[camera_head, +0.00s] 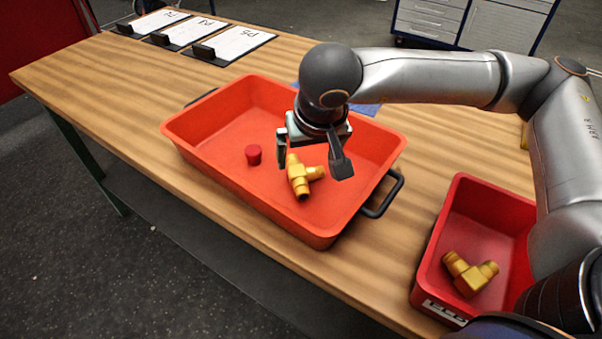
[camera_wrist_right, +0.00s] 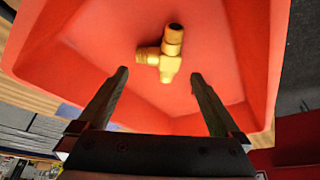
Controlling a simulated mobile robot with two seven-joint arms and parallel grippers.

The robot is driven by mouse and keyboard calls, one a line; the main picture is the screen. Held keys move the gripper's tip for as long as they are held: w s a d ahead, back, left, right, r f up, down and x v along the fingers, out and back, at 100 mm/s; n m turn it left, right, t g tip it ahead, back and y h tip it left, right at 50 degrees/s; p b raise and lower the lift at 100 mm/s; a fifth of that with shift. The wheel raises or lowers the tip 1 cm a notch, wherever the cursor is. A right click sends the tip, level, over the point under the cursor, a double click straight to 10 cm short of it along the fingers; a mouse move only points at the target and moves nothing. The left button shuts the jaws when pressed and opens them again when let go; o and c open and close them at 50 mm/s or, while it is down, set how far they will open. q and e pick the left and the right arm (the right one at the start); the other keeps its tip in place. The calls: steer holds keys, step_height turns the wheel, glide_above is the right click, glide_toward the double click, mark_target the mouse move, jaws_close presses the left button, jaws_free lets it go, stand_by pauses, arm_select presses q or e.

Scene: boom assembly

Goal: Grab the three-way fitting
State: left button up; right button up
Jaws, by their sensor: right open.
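A yellow brass three-way fitting (camera_head: 300,178) lies in the large red-orange tray (camera_head: 190,128), right of the tray's middle. It also shows in the right wrist view (camera_wrist_right: 168,58), ahead of the fingertips and between their lines. My right gripper (camera_head: 312,165) is open and empty above the tray, over the fitting. In the right wrist view its two dark fingers (camera_wrist_right: 160,75) stand well apart with nothing between them. A second brass three-way fitting (camera_head: 468,275) lies in the smaller red bin at the right. My left gripper is not in view.
The smaller red bin (camera_head: 428,268) stands near the table's (camera_head: 105,100) right side. Several clipboards (camera_head: 232,45) lie at the back left.

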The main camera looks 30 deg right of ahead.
mark_target(306, 170)
steer(key=x, duration=0.5)
steer(key=shift+s+d+f, duration=0.1)
steer(key=shift+s, duration=0.05)
steer(key=shift+c, duration=0.2)
steer(key=c, duration=1.4)
